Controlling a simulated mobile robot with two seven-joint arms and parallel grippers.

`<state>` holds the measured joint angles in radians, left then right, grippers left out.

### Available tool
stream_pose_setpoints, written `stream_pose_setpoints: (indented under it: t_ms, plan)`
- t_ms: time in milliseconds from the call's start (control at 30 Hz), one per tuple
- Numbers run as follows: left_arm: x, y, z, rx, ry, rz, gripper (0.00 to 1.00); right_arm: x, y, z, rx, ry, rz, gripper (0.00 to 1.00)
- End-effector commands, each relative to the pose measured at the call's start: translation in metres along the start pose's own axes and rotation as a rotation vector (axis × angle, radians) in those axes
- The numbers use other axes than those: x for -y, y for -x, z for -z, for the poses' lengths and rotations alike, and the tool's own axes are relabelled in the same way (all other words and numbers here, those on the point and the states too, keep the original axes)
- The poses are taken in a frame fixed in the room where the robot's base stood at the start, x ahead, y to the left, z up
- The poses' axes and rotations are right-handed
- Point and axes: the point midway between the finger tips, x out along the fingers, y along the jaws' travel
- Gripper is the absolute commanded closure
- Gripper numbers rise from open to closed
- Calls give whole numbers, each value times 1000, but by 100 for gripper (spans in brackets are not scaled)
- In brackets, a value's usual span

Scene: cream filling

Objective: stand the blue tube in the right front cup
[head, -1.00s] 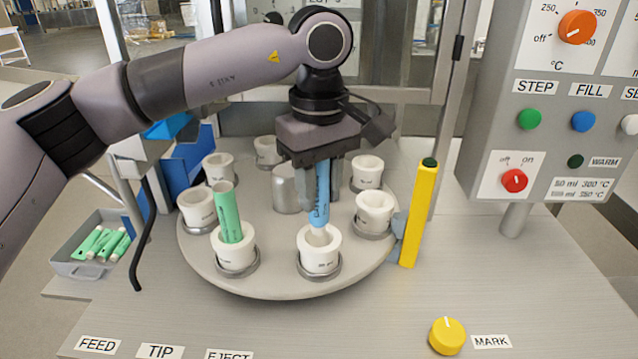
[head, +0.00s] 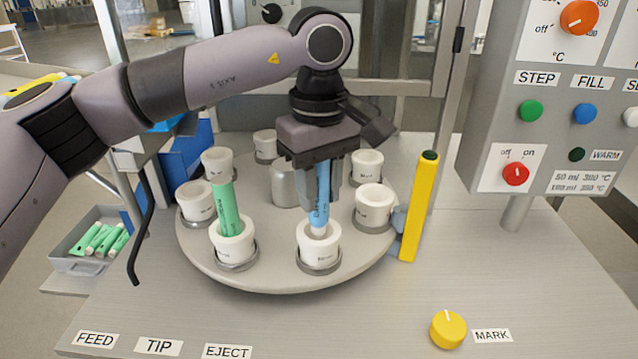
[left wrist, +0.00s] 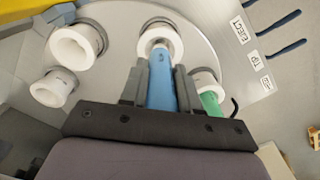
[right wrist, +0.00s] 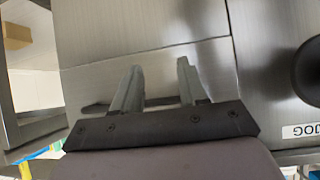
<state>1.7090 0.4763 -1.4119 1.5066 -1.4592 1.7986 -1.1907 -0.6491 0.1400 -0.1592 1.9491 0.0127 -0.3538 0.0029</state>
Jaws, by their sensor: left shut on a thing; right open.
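The blue tube (head: 319,200) is upright in the jaws of my left gripper (head: 318,185). Its lower end is at the mouth of the right front cup (head: 319,250), a white cup on the round turntable. The left wrist view also shows the blue tube (left wrist: 161,80) between the fingers, its end over the opening of that cup (left wrist: 160,42); how deep it sits is hard to tell. A green tube (head: 227,208) stands in the left front cup (head: 232,243). My right gripper (right wrist: 155,75) is open and empty, away from the turntable, over a grey panelled surface.
More white cups ring the turntable (head: 270,278); one (head: 374,205) is right of the gripper. A yellow post (head: 420,205) stands at the turntable's right edge. A grey bin (head: 82,265) with green tubes is left. The control panel (head: 550,150) is at right.

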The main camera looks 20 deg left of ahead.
Motion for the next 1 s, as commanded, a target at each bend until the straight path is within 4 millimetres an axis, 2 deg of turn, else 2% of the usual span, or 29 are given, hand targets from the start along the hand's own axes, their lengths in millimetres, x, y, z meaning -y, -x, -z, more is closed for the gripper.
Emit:
stream_pose_setpoints:
  t_ms: [700,1000]
  plan:
    - [0,-27,0,0,1,0,97,0,-11,-15,-1,0,0,57]
    - [0,-28,0,0,0,0,97,0,-11,-15,-1,0,0,57]
